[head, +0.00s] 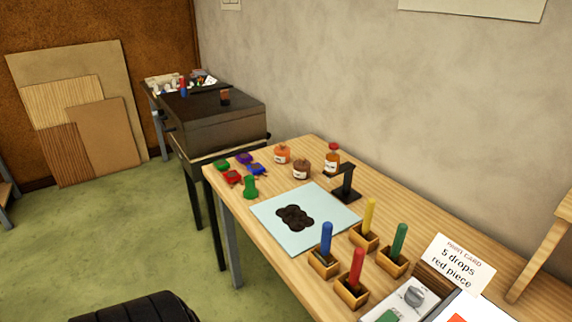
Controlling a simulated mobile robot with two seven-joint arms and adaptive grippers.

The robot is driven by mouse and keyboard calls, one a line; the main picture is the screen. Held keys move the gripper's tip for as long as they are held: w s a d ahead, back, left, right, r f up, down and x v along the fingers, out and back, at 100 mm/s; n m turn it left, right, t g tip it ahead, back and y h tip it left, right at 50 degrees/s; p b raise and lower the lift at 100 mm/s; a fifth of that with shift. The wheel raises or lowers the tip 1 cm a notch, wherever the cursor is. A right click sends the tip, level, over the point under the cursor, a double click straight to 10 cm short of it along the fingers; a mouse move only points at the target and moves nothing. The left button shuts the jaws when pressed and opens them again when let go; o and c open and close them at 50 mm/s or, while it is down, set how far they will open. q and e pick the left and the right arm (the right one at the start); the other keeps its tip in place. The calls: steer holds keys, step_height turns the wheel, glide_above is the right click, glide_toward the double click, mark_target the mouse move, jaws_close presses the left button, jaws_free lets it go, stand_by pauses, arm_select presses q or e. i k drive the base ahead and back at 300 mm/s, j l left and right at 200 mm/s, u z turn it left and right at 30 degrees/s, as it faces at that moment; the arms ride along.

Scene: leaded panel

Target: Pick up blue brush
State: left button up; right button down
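The blue brush (327,237) stands upright in a small wooden holder (323,266) on the wooden table, at the front edge of a light blue sheet (330,206). Only its blue handle shows; its lower end is hidden in the holder. A red brush (356,267), a yellow brush (369,215) and a green brush (399,239) stand in similar holders close by. Neither my left nor my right gripper is in view.
Dark round pieces (295,217) lie on the sheet. A black stand (346,182), jars and coloured pots stand behind it. A card (458,262) and a white device with a knob (412,298) are to the right. The table's left front edge (232,208) borders open floor.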

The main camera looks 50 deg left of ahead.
mark_target(322, 253)
steer(key=u, duration=1.3)
